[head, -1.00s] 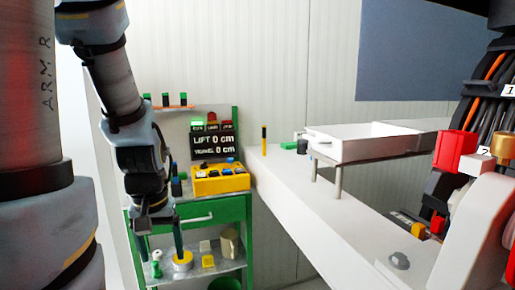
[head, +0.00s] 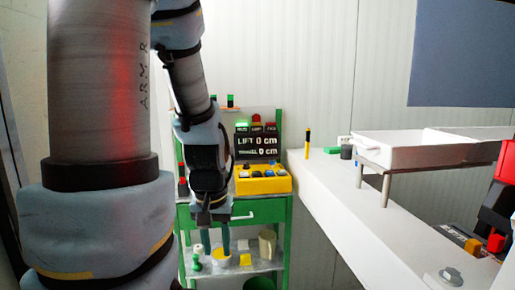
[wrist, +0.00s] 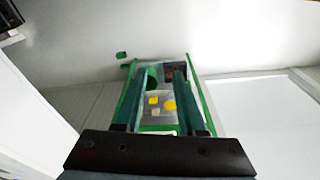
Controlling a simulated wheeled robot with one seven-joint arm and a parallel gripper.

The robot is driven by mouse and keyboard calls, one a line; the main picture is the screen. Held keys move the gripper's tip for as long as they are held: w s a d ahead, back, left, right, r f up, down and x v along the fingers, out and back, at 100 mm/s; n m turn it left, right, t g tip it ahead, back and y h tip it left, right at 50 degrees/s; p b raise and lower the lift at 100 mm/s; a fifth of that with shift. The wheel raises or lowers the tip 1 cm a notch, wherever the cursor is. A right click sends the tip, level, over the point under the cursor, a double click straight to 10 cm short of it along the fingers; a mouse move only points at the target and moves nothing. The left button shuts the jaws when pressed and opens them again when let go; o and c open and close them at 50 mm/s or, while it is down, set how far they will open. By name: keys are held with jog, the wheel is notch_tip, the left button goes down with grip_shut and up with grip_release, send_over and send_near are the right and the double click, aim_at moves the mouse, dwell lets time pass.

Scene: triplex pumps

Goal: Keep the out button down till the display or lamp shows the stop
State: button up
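The yellow control box (head: 263,185) stands on the green cart, with several small buttons on its top. I cannot read which one is the out button. The black display (head: 257,146) behind it reads LIFT 0 cm, and its second line also ends in 0 cm. Of the lamps above it, the green lamp (head: 242,127) glows; the red lamp (head: 256,118) looks unlit. My gripper (head: 208,247) points down in front of the cart, left of the box and below it, touching no button. In the wrist view my gripper (wrist: 158,70) has its fingers apart with nothing held.
The green cart (head: 262,211) has a lower shelf with a mug (head: 267,244) and small blocks. A long white beam (head: 350,200) runs to the right of the cart, with a white tray (head: 415,150) on posts above it.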

grip_shut()
dwell(1.2)
